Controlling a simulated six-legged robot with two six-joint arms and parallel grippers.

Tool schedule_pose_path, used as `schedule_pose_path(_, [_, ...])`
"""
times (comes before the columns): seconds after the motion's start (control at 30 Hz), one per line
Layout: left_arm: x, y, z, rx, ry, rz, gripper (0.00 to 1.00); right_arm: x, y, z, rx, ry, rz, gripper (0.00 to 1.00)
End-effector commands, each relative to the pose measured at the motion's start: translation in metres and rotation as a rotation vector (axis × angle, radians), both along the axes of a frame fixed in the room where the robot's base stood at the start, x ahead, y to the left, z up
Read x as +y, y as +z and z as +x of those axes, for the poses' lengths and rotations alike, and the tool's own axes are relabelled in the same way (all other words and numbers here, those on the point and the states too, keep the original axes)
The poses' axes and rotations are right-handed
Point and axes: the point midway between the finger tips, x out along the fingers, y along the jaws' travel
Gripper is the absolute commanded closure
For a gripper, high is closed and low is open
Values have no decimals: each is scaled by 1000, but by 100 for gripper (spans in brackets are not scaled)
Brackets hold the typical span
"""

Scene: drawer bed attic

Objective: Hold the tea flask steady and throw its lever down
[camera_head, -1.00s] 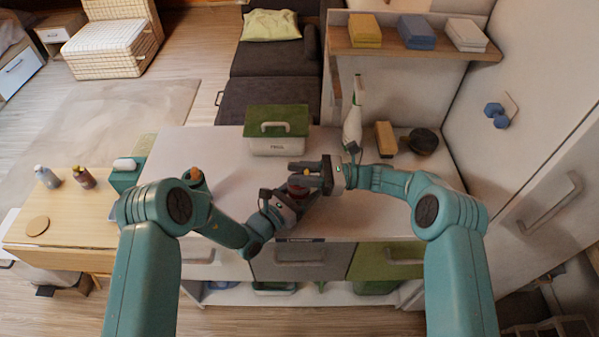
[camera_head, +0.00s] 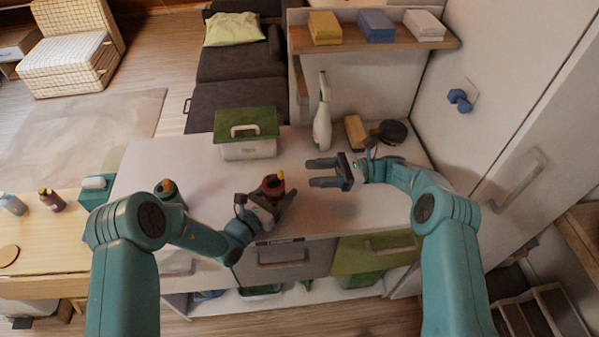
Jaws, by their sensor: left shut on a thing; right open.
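The tea flask (camera_head: 272,185), a small red body with a dark top and a small yellow part at its upper right, stands near the front of the white counter. My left gripper (camera_head: 272,204) is shut on its lower part from the front left. The yellow part may be the lever; its position is too small to tell. My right gripper (camera_head: 318,173) is open and empty, to the right of the flask and apart from it, its fingers pointing left.
A green-lidded box (camera_head: 247,135) stands at the back of the counter (camera_head: 205,170). A white spray bottle (camera_head: 322,125), a tan block (camera_head: 355,132) and a dark round thing (camera_head: 392,132) stand back right. A dark red bottle (camera_head: 51,200) stands on the left table.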

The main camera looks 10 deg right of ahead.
Motion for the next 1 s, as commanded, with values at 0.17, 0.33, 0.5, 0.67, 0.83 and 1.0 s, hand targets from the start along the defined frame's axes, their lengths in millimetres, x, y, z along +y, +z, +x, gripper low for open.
schedule_pose_path(0.17, [0, 1, 0, -1, 0, 0, 70, -7, -1, 0, 1, 0, 0, 51])
schedule_pose_path(0.33, [0, 1, 0, -1, 0, 0, 70, -7, -1, 0, 1, 0, 0, 51])
schedule_pose_path(0.5, [0, 1, 0, -1, 0, 0, 19, -7, -1, 0, 1, 0, 0, 51])
schedule_pose_path(0.67, [0, 0, 0, -1, 0, -1, 5, -7, -1, 0, 1, 0, 0, 51])
schedule_pose_path(0.83, [1, 0, 0, 0, 0, 0, 5, -7, -1, 0, 1, 0, 0, 51])
schedule_pose_path(1.0, [14, -1, -13, 3, 2, 0, 5, -7, -1, 0, 1, 0, 0, 51])
